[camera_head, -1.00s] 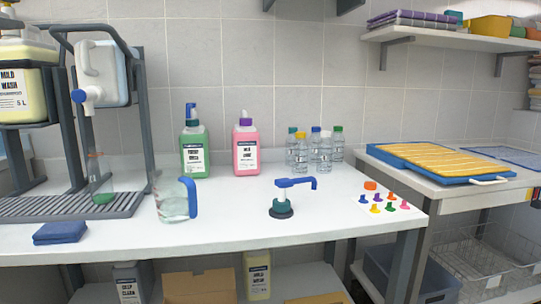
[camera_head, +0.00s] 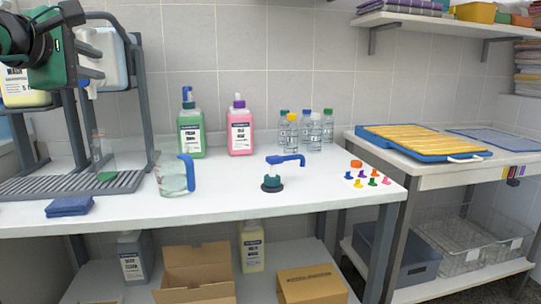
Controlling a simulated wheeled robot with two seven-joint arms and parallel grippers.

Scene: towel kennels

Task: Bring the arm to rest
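My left gripper (camera_head: 91,61) is at the upper left, in front of the white canister (camera_head: 107,52) on the dark rack. It is green and black. Its two grey fingers point right and stand apart, with nothing seen between them. My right gripper is out of view.
A folded blue cloth (camera_head: 69,206) lies front left. The bench front is mostly clear.

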